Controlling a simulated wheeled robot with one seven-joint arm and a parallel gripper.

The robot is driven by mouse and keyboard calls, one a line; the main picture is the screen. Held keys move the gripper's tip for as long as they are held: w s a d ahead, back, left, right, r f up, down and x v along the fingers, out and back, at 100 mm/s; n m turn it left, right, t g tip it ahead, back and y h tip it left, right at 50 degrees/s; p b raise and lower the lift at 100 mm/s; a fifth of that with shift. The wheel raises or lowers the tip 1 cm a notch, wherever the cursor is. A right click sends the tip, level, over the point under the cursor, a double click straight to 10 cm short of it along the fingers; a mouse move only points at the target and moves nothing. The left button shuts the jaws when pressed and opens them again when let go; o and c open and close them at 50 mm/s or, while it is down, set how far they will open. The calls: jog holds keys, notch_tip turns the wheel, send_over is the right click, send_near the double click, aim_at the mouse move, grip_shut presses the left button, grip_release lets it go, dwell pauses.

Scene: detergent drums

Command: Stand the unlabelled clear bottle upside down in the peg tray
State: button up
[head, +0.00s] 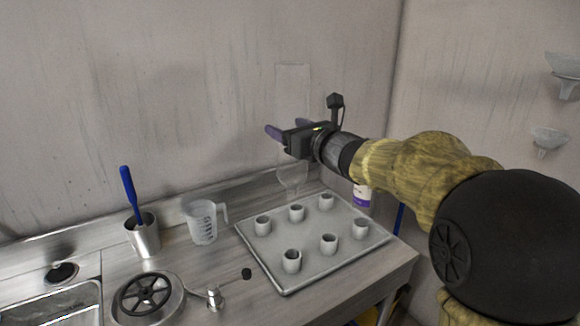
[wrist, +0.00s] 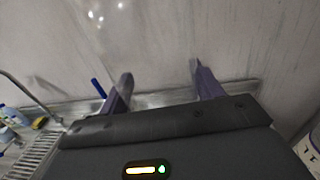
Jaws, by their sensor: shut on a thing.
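The clear bottle (head: 293,88) is faint against the wall in the head view. It stands near upright in the air, its straight-sided body up and its tapered neck end down. My gripper (head: 288,129) is shut on it around the middle, with purple fingers. The peg tray (head: 283,281) is a grey tray on the counter with several short cup-like pegs. The bottle's lower end appears just above a back-row peg (head: 296,213); I cannot tell whether they touch. In the wrist view, my fingers (wrist: 162,88) stand apart, with only faint glints of the bottle.
A measuring jug (head: 201,223) and a metal cup (head: 144,238) with a blue-handled tool stand left of the tray. A black handwheel (head: 145,294) and a sink (head: 50,307) are further left. A purple-labelled container (head: 362,196) stands behind the tray's right side. Wall funnels (head: 549,138) hang right.

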aim_at(290, 164)
notch_tip(290, 164, down, 9)
jog(key=b, duration=0.8)
jog(key=shift+s+b, duration=0.1)
jog(key=shift+b, duration=0.25)
jog(key=shift+r, duration=0.1)
